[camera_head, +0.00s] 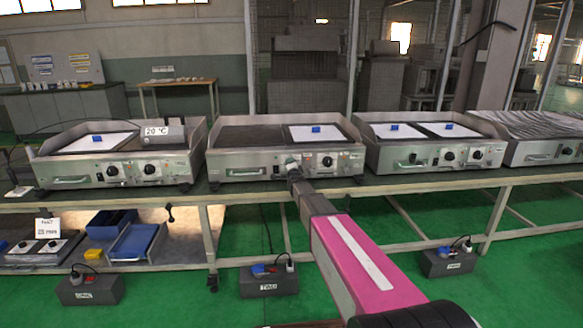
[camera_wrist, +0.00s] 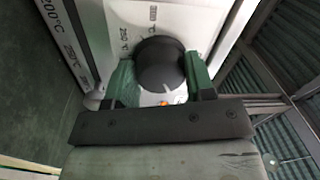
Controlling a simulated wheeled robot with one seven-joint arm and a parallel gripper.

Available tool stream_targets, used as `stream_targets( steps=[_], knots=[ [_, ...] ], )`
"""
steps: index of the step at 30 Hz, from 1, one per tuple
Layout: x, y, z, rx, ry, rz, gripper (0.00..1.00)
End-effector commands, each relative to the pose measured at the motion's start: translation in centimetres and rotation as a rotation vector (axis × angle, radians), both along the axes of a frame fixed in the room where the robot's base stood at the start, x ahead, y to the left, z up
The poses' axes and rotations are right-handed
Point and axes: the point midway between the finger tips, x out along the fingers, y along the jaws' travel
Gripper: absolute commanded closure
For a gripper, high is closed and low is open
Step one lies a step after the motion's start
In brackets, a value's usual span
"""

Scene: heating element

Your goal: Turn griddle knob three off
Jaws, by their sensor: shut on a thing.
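My gripper (camera_head: 294,172) is at the front panel of the second griddle from the left (camera_head: 245,172). It covers most of that griddle's left knob in the head view. In the wrist view my gripper (camera_wrist: 160,72) has one green-padded finger on each side of a round black knob (camera_wrist: 160,63) and is shut on it. A pale pointer mark shows near the knob's lower edge. A small orange light (camera_wrist: 164,103) shows on the panel just below the knob. Printed temperature marks lie around the knob, partly hidden by it. The right knob (camera_head: 327,161) of this griddle is free.
A griddle with two knobs (camera_head: 112,170) stands to the left, and another (camera_head: 420,157) stands to the right. A further griddle is at the far right. All stand on a long bench (camera_head: 500,180). A handle (camera_head: 246,172) sits left of my gripper. Labelled power boxes (camera_head: 267,285) are below.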

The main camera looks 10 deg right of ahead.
Motion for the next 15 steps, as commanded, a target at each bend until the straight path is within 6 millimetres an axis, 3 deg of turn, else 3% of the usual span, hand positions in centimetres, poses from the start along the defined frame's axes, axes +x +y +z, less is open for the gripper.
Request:
stream_targets(
  steps=[15],
  knots=[
    [-0.03,-0.04,0.0,-0.492,0.001,0.0,0.74]
  ],
)
